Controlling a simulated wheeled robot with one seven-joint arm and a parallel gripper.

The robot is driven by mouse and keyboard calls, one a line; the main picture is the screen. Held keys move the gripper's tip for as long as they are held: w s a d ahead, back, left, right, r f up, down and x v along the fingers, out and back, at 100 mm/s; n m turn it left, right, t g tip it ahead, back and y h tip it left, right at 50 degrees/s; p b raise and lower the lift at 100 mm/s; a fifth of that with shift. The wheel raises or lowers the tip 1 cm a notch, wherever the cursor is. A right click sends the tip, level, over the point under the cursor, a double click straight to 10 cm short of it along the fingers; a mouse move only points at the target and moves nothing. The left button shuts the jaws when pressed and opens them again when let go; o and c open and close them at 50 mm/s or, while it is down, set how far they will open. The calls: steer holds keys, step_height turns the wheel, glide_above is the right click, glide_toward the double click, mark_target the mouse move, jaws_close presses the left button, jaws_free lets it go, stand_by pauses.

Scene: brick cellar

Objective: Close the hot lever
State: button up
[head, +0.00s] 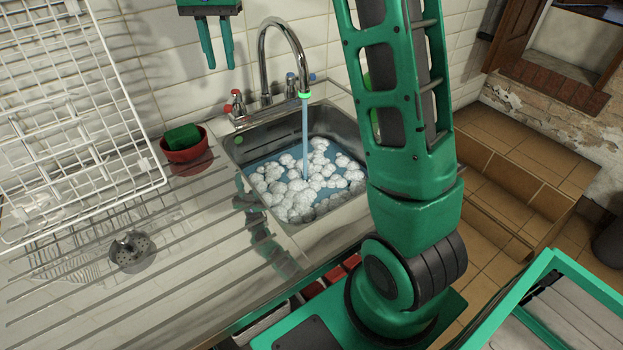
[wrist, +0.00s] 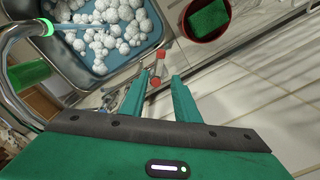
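The hot lever (head: 236,104) is a red-tipped tap handle at the back left corner of the sink. It also shows in the wrist view (wrist: 157,68), just beyond the fingertips and between their lines. My gripper (head: 220,65) is open and empty, fingers pointing down, above the lever near the tiled wall. Its two fingers also show apart in the wrist view (wrist: 160,81). The chrome faucet (head: 283,29) arches over the sink, and a stream of water (head: 305,135) runs from its green-ringed spout. A blue-tipped lever (head: 291,84) stands to the right, behind the spout.
The metal sink (head: 328,113) holds blue water and white foam. A red bowl (head: 187,154) with a green sponge (head: 183,137) stands left of the lever. A white wire rack (head: 152,165) fills the left. My green arm hides part of the sink's right side.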

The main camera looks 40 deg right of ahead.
steer(key=shift+d, duration=0.1)
steer(key=c, duration=0.5)
steer(key=shift+s+d, duration=0.3)
jaws_close()
steer(key=n+t+y, duration=0.1)
steer(key=t, duration=0.6)
glide_toward(232, 101)
step_height(232, 101, down, 7)
steer(key=w, duration=0.2)
steer(key=shift+r, duration=0.2)
